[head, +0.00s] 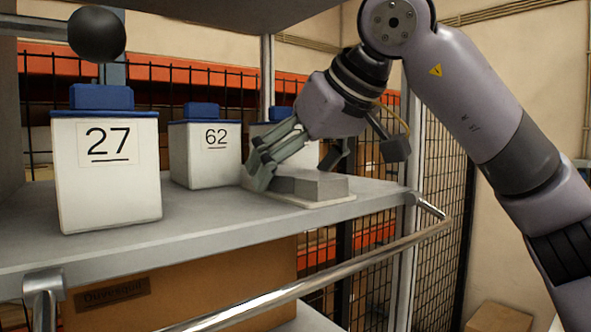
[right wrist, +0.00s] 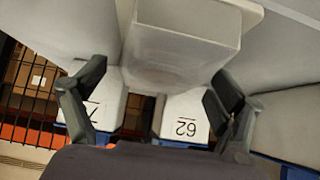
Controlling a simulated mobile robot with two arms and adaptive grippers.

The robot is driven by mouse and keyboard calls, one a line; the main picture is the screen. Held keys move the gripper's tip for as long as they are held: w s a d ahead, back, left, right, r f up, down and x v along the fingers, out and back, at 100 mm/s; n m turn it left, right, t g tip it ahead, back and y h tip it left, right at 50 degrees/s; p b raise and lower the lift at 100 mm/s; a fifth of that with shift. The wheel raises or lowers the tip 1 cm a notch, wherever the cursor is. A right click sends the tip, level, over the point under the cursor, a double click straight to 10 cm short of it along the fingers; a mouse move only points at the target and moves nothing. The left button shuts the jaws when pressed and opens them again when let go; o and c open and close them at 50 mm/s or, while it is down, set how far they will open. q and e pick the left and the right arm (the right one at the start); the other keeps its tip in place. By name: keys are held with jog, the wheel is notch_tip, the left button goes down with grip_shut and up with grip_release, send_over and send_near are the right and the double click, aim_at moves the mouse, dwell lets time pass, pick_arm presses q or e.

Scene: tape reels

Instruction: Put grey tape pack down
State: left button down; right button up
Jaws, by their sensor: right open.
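The grey tape pack (head: 322,187) is a plain grey block. It lies flat on a thin pale plate (head: 335,203) near the front right corner of the grey shelf (head: 225,226). My right gripper (head: 300,165) is open at the pack, with one finger at its left side in the head view. In the right wrist view the pack (right wrist: 185,42) shows ahead of the open fingers, which stand apart to either side of its near end. I cannot tell whether a finger touches it. My left gripper is not in view.
White bins with blue tops, marked 27 (head: 108,178) and 62 (head: 206,155), stand left of the pack. A third bin (head: 300,154) is partly hidden behind my right gripper. A metal rail (head: 330,262) runs along the shelf's front. A cardboard box (head: 190,290) is below.

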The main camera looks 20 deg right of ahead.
jog(key=b+v, duration=0.1)
jog(key=v, duration=1.1)
jog(key=shift+b, duration=0.3)
jog(key=shift+f, duration=0.1)
